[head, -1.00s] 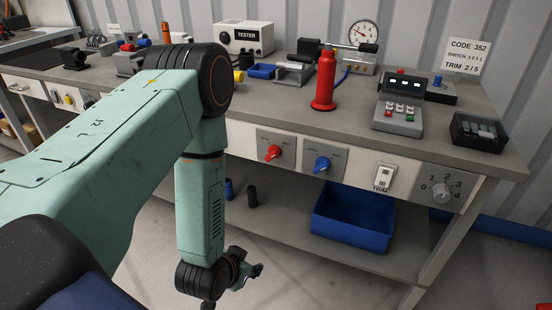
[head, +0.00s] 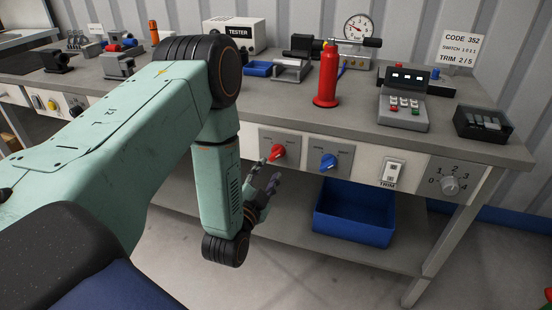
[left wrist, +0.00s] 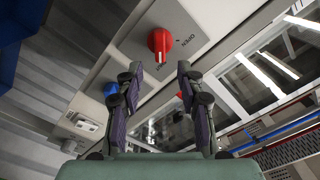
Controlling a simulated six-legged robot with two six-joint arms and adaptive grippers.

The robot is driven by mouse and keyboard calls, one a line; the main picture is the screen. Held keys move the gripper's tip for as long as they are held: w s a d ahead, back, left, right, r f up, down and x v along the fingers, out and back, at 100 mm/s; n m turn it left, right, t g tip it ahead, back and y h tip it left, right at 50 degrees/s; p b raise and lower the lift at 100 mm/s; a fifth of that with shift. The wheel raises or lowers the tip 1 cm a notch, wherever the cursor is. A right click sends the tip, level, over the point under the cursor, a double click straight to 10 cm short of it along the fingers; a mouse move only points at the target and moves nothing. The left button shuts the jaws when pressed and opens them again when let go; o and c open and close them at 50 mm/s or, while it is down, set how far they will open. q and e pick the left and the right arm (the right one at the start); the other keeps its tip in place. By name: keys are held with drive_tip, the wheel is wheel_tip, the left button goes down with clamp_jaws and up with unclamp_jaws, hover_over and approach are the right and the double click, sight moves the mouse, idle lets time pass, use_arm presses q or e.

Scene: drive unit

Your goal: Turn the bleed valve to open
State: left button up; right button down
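A red knob (head: 278,152) sits on a grey plate on the bench's front panel; it also shows in the left wrist view (left wrist: 160,42). A word like OPEN is printed to one side of it there. Its pointer bar points away from that word, toward another label too small to read. A blue knob (head: 328,161) is on the plate to its right. I cannot read which one is the bleed valve. My left gripper (head: 267,172) is just below and in front of the red knob, apart from it. In the left wrist view its fingers (left wrist: 160,72) are spread and empty. My right gripper is not in view.
A trim switch (head: 394,171) and a numbered dial (head: 450,185) are farther right on the panel. A blue bin (head: 355,232) stands on the shelf below. A red bottle (head: 327,80) and a gauge (head: 359,27) are on the bench top.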

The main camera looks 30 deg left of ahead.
sight(276, 157)
use_arm(q)
drive_tip(key=b+x, duration=0.2)
drive_tip(key=x, duration=0.4)
drive_tip(key=shift+w, duration=0.35)
drive_tip(key=shift+w+a, duration=0.1)
drive_tip(key=shift+a, duration=0.05)
clamp_jaws()
